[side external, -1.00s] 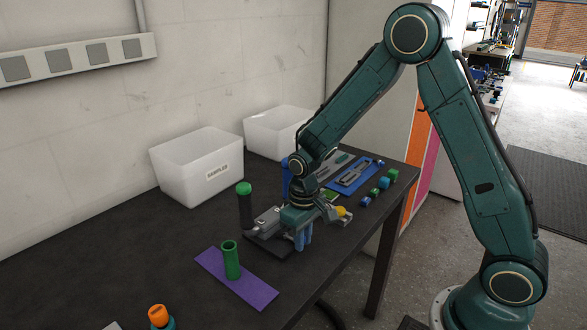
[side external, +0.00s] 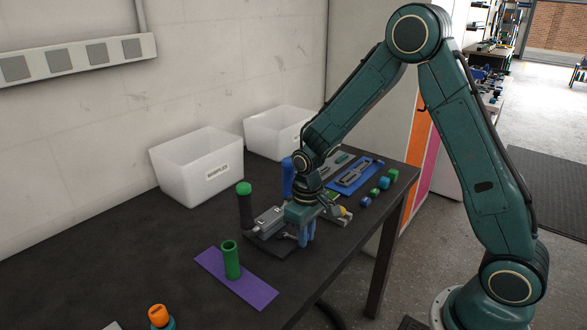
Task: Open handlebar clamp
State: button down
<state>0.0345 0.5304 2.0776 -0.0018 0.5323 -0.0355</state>
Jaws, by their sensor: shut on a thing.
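The grey clamp fixture (side external: 267,222) sits on a dark base plate (side external: 266,246) near the table's front edge. A black upright grip with a green cap (side external: 244,207) stands at its left end. My gripper (side external: 306,237) points down at the right end of the fixture, its blue fingers low beside it. It is shut on a part of the clamp, seemingly its handle, which the fingers mostly hide. I cannot tell how far the clamp is open.
A green tube (side external: 231,262) stands on a purple mat (side external: 236,279) at the front left. White bins (side external: 198,168) stand along the wall. A blue tray (side external: 358,176) and several small green and blue blocks (side external: 384,183) lie at the right.

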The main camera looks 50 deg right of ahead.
jog(key=c, duration=1.5)
grip_release()
jog(key=shift+d, duration=0.1)
jog(key=shift+r, duration=2.2)
jog(key=shift+r, duration=0.2)
jog(key=shift+r, duration=1.3)
